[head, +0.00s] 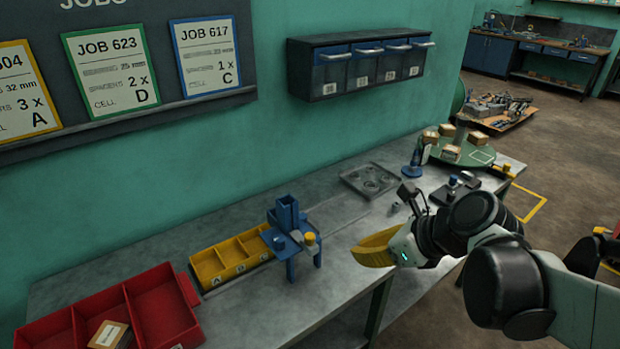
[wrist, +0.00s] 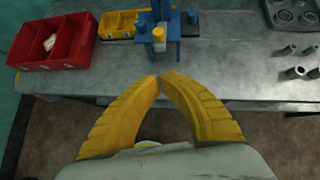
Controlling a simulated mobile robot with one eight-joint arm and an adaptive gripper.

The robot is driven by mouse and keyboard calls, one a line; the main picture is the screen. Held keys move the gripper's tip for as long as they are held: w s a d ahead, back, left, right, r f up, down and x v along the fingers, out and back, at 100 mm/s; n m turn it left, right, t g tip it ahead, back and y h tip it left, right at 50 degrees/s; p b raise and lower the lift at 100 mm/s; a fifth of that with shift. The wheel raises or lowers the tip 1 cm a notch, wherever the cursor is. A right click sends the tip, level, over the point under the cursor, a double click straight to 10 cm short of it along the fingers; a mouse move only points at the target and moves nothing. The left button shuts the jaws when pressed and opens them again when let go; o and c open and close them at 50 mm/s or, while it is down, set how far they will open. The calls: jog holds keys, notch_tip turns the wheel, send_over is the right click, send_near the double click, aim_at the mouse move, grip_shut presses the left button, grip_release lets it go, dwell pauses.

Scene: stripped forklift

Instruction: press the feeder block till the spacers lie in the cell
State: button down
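The blue feeder (head: 287,218) stands on the bench as a raised stand with an upright chute. A grey piece and a yellow-topped round piece (head: 310,238) sit at its near side; the yellow top also shows in the wrist view (wrist: 158,33). I cannot tell for sure which part is the block. The yellow tray (head: 229,265), with lettered cells, lies left of the feeder and partly under it. I make out no spacers in its visible cells. My gripper (head: 359,257) is right of the feeder, apart from it. In the wrist view its yellow fingertips (wrist: 159,77) meet, with nothing between them.
A red bin (head: 162,312) with a small box stands left of the tray. Several short grey cylinders (wrist: 295,72) lie right of the feeder. A grey plate with round recesses (head: 369,180) and a green turntable (head: 460,155) stand farther right. Job cards (head: 111,70) hang above.

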aim_at(313, 248)
jog(key=b+x, duration=0.1)
jog(key=x, duration=0.3)
jog(key=b+x, duration=0.2)
jog(key=x, duration=0.2)
jog(key=r+b+x, duration=0.1)
jog(key=b+x, duration=0.1)
jog(key=x, duration=0.2)
jog(key=shift+w+a, duration=0.4)
jog(key=shift+w+a+r+b, duration=0.15)
jog(key=shift+w+a+b, duration=0.15)
jog(key=shift+w+a, duration=0.25)
